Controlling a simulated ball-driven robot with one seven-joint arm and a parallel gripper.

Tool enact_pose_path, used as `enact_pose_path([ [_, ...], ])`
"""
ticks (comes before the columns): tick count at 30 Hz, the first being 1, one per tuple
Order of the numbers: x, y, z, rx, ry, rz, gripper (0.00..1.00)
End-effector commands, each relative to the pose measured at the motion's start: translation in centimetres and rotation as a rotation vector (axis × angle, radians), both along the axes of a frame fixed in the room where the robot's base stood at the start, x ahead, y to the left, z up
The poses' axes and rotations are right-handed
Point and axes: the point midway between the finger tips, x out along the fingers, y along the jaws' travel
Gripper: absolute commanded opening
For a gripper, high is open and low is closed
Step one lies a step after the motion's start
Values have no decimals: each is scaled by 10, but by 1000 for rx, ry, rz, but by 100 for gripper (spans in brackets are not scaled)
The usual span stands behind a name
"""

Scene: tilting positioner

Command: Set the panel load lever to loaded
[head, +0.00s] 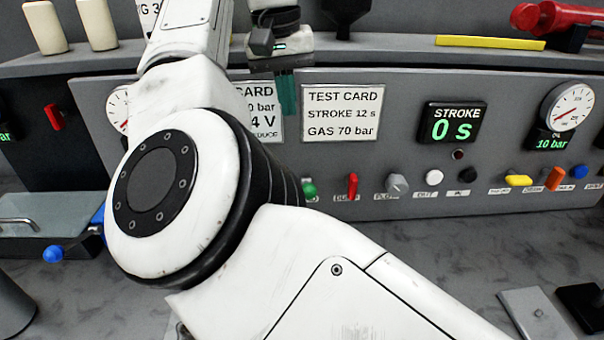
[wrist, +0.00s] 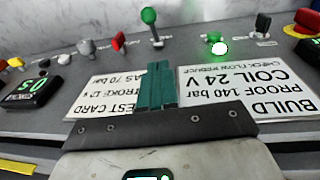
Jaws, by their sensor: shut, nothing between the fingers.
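The lever with a green ball knob (head: 308,190) is on the front panel, left of the red dump lever, partly hidden by my arm in the head view. Its label is mostly covered there. In the wrist view, which is upside down, its green ball (wrist: 148,15) tops a thin stalk standing out from the panel. I cannot tell which setting it is in. My gripper (head: 287,92) points down in front of the upper panel, above the lever and apart from it. Its teal fingers also show in the wrist view (wrist: 155,85), shut and empty, over the gap between two cards.
The red dump lever (head: 352,186) and grey flow knob (head: 397,185) sit close beside the green-knobbed lever. A lit green lamp (wrist: 217,46) is on its other side. The test card (head: 343,114) and stroke display (head: 452,123) are above. A shelf edge (head: 390,42) runs over the panel.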

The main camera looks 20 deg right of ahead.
Motion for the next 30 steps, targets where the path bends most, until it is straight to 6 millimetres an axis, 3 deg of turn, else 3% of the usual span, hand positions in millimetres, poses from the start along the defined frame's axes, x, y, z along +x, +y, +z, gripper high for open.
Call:
enact_pose_path([
  [11,0,-1,-7,-1,1,0,0],
  [17,1,-4,-36,1,2,0,0],
  [27,4,-12,-101,0,3,1,0],
  [30,-5,-14,-112,0,0,-1,0],
])
